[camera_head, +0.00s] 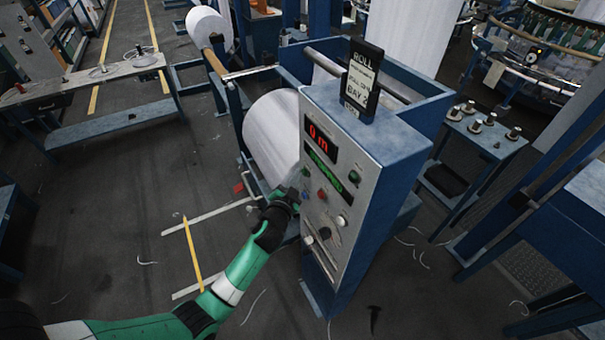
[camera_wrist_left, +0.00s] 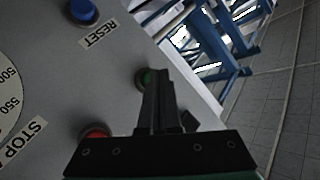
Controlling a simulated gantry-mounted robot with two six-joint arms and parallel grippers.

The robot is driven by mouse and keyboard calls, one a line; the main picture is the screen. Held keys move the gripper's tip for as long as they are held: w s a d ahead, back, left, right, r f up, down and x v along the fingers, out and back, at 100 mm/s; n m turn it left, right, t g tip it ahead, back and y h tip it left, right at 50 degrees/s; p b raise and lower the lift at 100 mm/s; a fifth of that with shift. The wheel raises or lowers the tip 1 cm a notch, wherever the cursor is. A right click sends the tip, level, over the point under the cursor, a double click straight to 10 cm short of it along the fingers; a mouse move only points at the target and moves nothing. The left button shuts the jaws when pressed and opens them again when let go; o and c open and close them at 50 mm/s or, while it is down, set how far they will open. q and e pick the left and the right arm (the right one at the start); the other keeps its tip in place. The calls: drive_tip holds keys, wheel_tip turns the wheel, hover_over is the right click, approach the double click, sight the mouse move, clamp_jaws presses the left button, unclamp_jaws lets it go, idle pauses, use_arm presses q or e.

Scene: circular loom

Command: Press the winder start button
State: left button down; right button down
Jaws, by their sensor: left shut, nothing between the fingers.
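The winder's control panel (camera_head: 336,200) stands upright on the blue cabinet. In the left wrist view, a green button (camera_wrist_left: 144,80) sits near the panel's edge, partly hidden behind the fingertips. A red button (camera_wrist_left: 94,133) is beside the STOP label, and a blue button (camera_wrist_left: 84,11) is beside the RESET label. My left gripper (camera_wrist_left: 158,78) is shut and empty, its tips right at the green button; I cannot tell whether they touch it. In the head view, my left gripper (camera_head: 293,196) reaches the panel's left edge. My right gripper is not in view.
The panel display (camera_head: 320,143) reads 0 m, with a lit green display below it. A large white roll (camera_head: 272,138) lies behind the panel's left edge. A black sign (camera_head: 362,78) stands on top. A small blue table (camera_head: 470,150) is at the right. Floor at the lower left is mostly open.

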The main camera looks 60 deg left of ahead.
use_arm(q)
drive_tip(key=shift+w, duration=0.25)
drive_tip(key=shift+s, duration=0.1)
idle(0.4)
drive_tip(key=shift+s+p, duration=0.35)
drive_tip(key=shift+s, duration=0.4)
drive_tip(key=s+p, duration=0.2)
drive_tip(key=s, duration=0.3)
drive_tip(key=shift+a+p, duration=0.2)
drive_tip(key=shift+p, duration=0.2)
drive_tip(key=shift+r, duration=0.1)
idle(0.4)
